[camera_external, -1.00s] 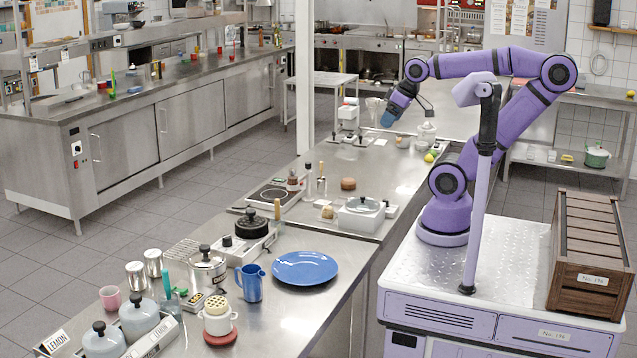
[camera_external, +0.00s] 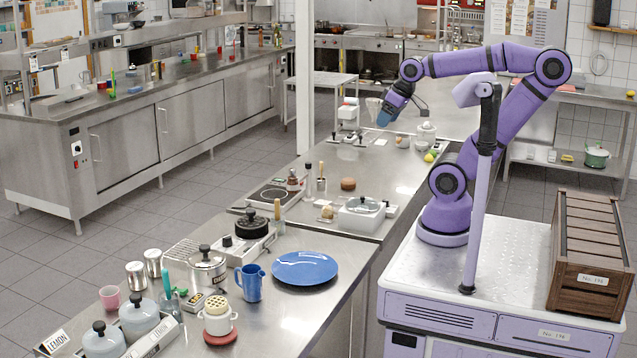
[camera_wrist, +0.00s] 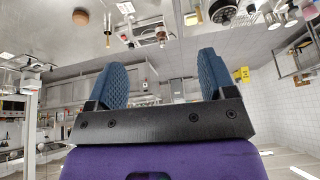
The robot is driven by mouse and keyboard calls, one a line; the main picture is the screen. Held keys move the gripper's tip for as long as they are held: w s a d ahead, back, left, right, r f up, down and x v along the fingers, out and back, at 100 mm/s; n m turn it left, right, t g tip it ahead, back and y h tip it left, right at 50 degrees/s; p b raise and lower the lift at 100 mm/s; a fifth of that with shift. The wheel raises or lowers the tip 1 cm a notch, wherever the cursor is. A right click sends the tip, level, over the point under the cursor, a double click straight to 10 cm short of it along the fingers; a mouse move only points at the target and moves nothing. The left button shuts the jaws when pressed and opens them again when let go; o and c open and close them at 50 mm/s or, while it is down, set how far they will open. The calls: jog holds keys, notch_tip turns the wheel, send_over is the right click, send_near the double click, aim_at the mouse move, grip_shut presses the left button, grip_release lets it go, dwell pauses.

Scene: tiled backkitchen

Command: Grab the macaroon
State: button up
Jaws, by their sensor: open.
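A small round brown item (camera_external: 348,184), which looks like the macaroon, lies on the steel counter to the right of the hot plate. It also shows in the wrist view (camera_wrist: 81,17) near the top left, beyond the fingers. My gripper (camera_external: 383,120) hangs above the counter, farther back and to the right of the brown item, well apart from it. In the wrist view its two blue fingers (camera_wrist: 164,75) are spread, with nothing held between them.
A grey appliance with a lid (camera_external: 362,214) stands just in front of the brown item. A hot plate (camera_external: 273,195) is to its left. A lemon (camera_external: 429,158) and a bowl (camera_external: 402,141) lie near my gripper. A blue plate (camera_external: 305,268) sits nearer the front.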

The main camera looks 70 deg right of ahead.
jog(key=w+f+m+g, duration=0.1)
jog(key=w+f+m, duration=0.3)
jog(key=w, duration=0.4)
jog(key=m+g, duration=0.4)
jog(key=m, duration=0.6)
send_over(328, 209)
notch_tip(328, 209, down, 22)
jog(key=shift+w+d+f+m, duration=0.4)
jog(key=shift+d+f, duration=0.15)
jog(key=shift+f, duration=0.15)
notch_tip(328, 209, down, 5)
jog(key=shift+f, duration=0.15)
jog(key=shift+d+f, duration=0.15)
jog(key=shift+f, duration=1.15)
jog(key=shift+d+f, duration=0.1)
jog(key=shift+f, duration=1.2)
jog(key=c, duration=1)
